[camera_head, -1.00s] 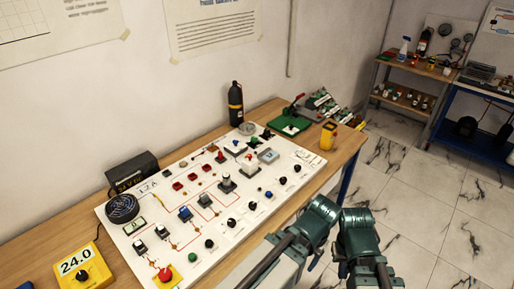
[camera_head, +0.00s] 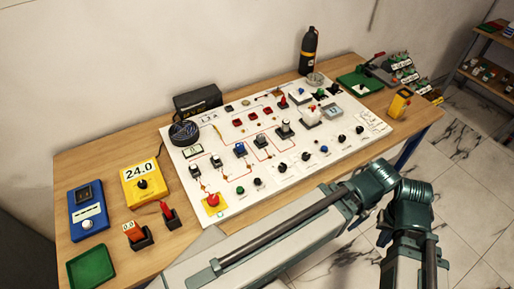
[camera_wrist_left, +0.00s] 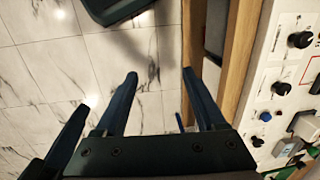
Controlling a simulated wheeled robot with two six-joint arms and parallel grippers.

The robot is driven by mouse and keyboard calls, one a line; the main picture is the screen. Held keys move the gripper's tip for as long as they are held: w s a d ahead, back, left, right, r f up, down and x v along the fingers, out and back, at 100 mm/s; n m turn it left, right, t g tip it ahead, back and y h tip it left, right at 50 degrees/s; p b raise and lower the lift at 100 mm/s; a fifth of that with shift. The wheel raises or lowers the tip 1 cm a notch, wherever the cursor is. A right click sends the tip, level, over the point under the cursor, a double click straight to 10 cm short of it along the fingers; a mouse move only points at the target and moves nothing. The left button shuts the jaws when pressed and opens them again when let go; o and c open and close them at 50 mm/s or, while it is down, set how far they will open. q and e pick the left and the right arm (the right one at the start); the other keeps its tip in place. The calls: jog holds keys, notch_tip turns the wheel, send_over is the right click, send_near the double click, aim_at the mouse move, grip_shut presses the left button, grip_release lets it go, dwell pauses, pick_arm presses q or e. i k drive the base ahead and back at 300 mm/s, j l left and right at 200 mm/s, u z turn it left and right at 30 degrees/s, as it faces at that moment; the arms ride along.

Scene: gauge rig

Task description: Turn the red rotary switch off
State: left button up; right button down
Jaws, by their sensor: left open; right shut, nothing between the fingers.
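A small red knob (camera_head: 283,102) stands on the white panel (camera_head: 230,182) toward its back. It is too small for me to read its position or tell surely that it is the rotary switch. My left gripper (camera_wrist_left: 159,73) is open and empty in the left wrist view, over the floor beside the bench edge. The panel shows at the right of that view, apart from the fingers.
A red button on a yellow base (camera_head: 212,201) sits at the panel's near-left corner. Two red-topped switches (camera_head: 135,232), a yellow meter (camera_head: 143,183) and a green tray (camera_head: 91,267) lie left. A black bottle (camera_head: 309,50) stands behind. My forearms cross the bench's front.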

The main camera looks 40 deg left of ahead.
aim_at(213, 200)
jog(key=k+j+u, duration=0.1)
jog(key=u, duration=1.75)
jog(key=k+j+z, duration=0.1)
jog(key=k, duration=0.25)
